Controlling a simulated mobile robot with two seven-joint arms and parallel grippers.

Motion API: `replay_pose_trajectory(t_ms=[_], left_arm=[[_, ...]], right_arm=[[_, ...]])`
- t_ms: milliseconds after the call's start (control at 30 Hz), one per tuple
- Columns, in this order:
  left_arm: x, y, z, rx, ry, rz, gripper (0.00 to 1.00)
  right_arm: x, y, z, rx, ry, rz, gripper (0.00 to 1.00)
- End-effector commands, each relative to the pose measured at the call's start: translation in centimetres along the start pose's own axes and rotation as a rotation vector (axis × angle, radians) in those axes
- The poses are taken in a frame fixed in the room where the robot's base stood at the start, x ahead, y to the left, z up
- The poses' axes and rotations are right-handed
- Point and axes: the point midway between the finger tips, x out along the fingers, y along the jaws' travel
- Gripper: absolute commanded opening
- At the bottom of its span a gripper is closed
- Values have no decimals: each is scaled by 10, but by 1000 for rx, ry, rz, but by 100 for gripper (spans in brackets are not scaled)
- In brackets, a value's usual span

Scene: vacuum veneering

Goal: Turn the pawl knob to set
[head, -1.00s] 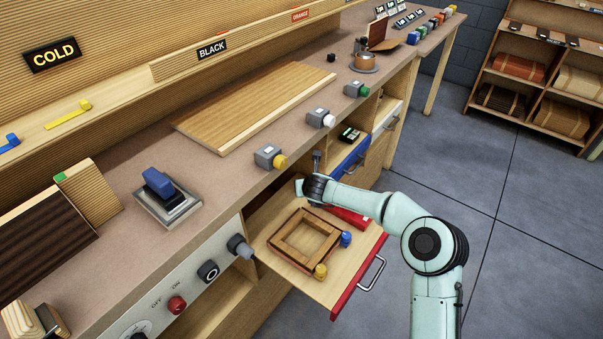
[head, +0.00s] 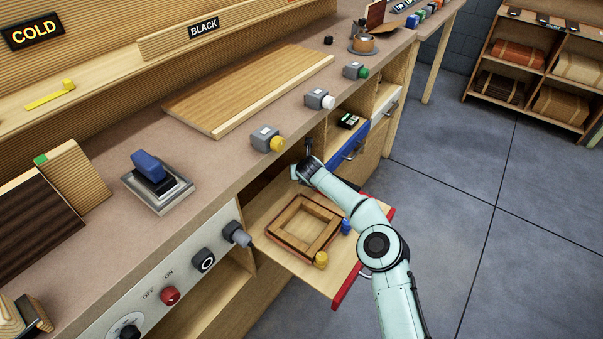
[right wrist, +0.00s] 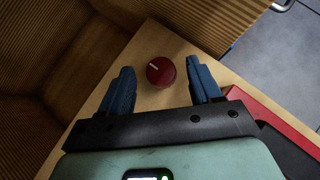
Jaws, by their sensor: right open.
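A round red knob (right wrist: 160,72) with a white pointer line stands on a pale wooden surface in the right wrist view. Its line slants toward the upper left. No marks for its settings can be made out. My right gripper (right wrist: 160,66) is open, with one blue finger on each side of the knob and a gap on both sides. The knob is hidden there by my arm. My left gripper is not in view.
A wooden frame (head: 276,229) lies in the drawer, with a yellow knob (head: 321,260) and a blue knob (head: 346,227) beside it. The counter edge with a yellow button box (head: 267,139) is close behind my gripper. Clear floor (head: 440,220) lies to the right.

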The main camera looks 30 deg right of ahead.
Motion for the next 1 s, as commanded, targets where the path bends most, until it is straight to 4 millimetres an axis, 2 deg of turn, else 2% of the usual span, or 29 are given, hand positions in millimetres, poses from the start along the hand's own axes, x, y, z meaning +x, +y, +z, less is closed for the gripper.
replay_pose_trajectory(t_ms=[100,433,467,600,633,933,1000], left_arm=[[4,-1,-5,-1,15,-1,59],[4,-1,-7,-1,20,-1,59],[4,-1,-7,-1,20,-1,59],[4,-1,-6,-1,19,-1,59],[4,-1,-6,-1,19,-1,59],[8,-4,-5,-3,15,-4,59],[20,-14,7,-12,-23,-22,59]], right_arm=[[6,0,-1,1,1,0,63],[6,0,0,0,1,0,63],[6,-1,0,0,1,0,57],[6,-1,0,0,1,0,11],[6,-1,0,0,1,0,7],[7,4,-1,76,3,-78,7],[10,6,-2,139,0,-140,7]])
